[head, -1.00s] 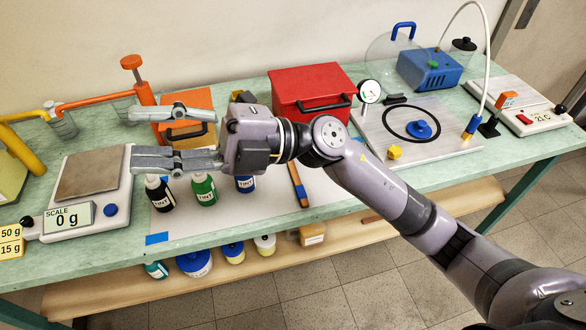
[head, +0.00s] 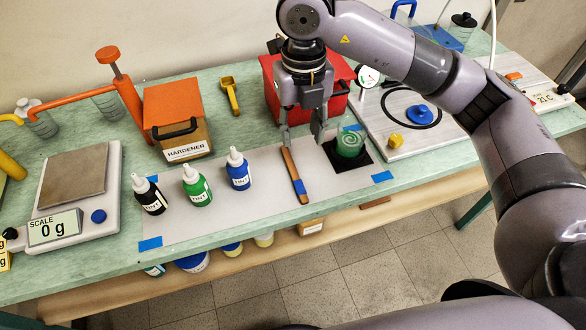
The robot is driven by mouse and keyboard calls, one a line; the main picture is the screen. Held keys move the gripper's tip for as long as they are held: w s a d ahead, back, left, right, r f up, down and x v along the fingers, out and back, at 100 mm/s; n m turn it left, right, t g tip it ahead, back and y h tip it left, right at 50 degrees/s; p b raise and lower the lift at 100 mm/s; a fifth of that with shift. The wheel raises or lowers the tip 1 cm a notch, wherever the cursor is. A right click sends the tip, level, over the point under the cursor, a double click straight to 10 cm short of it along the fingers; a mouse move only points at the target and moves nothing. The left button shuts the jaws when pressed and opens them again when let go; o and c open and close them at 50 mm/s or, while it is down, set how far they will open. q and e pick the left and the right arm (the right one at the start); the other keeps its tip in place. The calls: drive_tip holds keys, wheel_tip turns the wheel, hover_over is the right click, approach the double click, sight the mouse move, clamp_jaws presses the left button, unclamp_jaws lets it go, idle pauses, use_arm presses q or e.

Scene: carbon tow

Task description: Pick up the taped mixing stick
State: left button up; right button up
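The mixing stick (head: 291,170) is a flat wooden strip with blue tape on its near end. It lies on the pale sheet in front of the red box, running from back to front. My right gripper (head: 303,143) points down over the far end of the stick, with its fingers spread apart. The left finger is close beside the stick's far end and the right finger stands clear of it. I cannot tell whether the left finger touches the stick. The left gripper is not in view.
Right of the stick a cup with green swirled contents (head: 349,143) stands on a black square. Black, green (head: 197,186) and blue tint bottles stand to its left. The red box (head: 338,98) is close behind my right gripper. The sheet (head: 240,215) is clear around the stick's taped end.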

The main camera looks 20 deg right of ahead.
drive_tip(key=p, duration=0.1)
hover_over(296, 179)
drive_tip(key=f, duration=0.9)
drive_tip(key=shift+s+d, duration=0.2)
drive_tip(key=shift+d, duration=0.15)
drive_tip(key=f, duration=0.1)
drive_tip(key=f+p, duration=0.1)
drive_tip(key=f, duration=0.1)
drive_tip(key=f+p, duration=0.1)
drive_tip(key=shift+w+a+f, duration=0.2)
drive_tip(key=shift+a+f, duration=0.1)
drive_tip(key=shift+f, duration=0.5)
clamp_jaws()
